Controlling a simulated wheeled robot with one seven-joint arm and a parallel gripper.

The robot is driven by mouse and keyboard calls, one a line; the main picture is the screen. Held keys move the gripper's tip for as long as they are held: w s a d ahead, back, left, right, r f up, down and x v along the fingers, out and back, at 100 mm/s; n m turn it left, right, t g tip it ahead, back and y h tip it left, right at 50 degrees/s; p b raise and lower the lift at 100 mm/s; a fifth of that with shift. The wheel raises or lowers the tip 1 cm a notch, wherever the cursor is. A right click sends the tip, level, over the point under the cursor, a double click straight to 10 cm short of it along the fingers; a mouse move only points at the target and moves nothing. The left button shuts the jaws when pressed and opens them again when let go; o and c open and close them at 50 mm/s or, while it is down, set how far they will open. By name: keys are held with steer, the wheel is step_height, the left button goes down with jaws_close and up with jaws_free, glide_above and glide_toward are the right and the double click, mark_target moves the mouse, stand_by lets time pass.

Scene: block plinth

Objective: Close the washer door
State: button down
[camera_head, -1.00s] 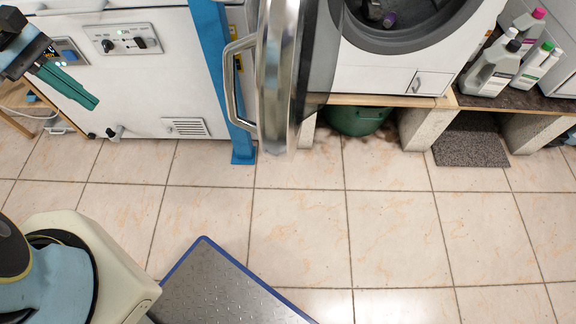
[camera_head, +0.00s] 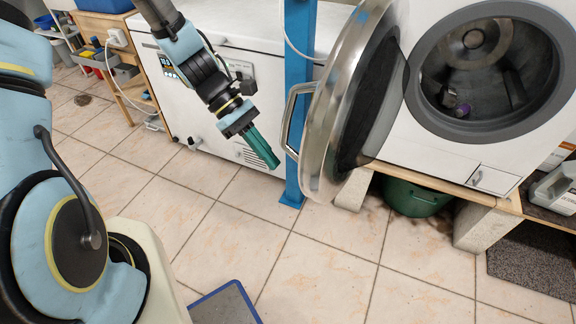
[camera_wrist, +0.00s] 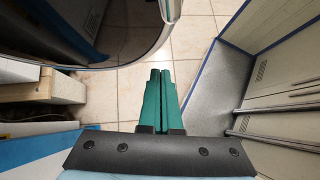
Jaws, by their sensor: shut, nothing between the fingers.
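The washer (camera_head: 430,150) is white and stands on a wooden board, its round drum opening (camera_head: 490,75) uncovered. Its round door (camera_head: 325,150), with a chrome rim and dark glass, stands open on the left side. The door handle (camera_head: 292,115) is a chrome bar on the door's left face. My gripper (camera_head: 272,163), with green fingers, is shut and empty, just left of the door and a little below the handle. In the wrist view my gripper (camera_wrist: 157,75) points toward the door's edge (camera_wrist: 110,65); I see no contact.
A blue post (camera_head: 292,185) stands behind the door, beside a white appliance (camera_head: 185,105). Blocks (camera_head: 482,228) hold up the washer's board, with a green tub (camera_head: 415,200) underneath. The tiled floor (camera_head: 320,265) in front is mostly clear.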

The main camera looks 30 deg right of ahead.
steer(key=shift+s+d+f+p, duration=0.2)
steer(key=shift+s+d, duration=0.15)
steer(key=shift+s, duration=0.4)
steer(key=shift+s+d+f+p, duration=0.15)
steer(key=shift+s+d, duration=0.15)
steer(key=shift+s, duration=0.4)
steer(key=shift+s+d+f+p, duration=0.1)
steer(key=shift+s+d+p, duration=0.2)
steer(key=shift+s, duration=0.45)
